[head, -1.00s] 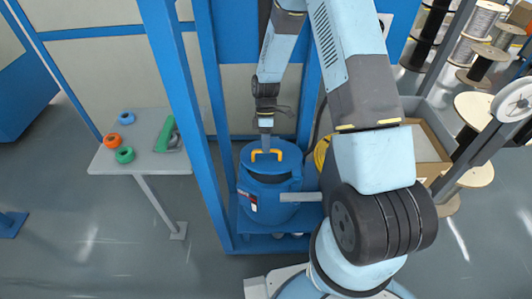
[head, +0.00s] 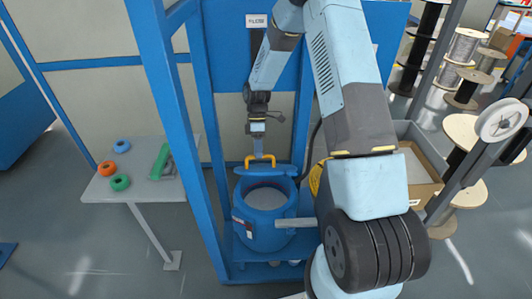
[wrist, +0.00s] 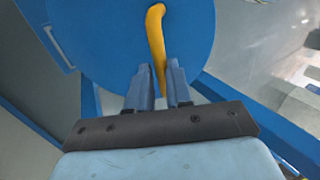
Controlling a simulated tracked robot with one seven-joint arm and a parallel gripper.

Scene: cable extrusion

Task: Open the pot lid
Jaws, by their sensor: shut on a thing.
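The blue pot (head: 263,222) stands inside the blue frame, with its mouth uncovered and a pale grey inside showing. Its round blue lid (head: 266,171) is raised above the back part of the rim and looks tilted in the head view. My gripper (head: 259,155) is above the lid, shut on the yellow handle (head: 249,161). In the wrist view my gripper (wrist: 160,88) has a finger on each side of the yellow handle (wrist: 156,40), and the blue lid (wrist: 110,40) fills the upper middle. Whether the lid's back edge touches the pot is hidden.
Blue posts (head: 172,130) of the frame stand close to the left of the pot. A grey table (head: 135,185) at left holds coloured rings (head: 120,183) and a green tool (head: 160,162). A cardboard box (head: 415,178) and cable spools (head: 470,87) are at right.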

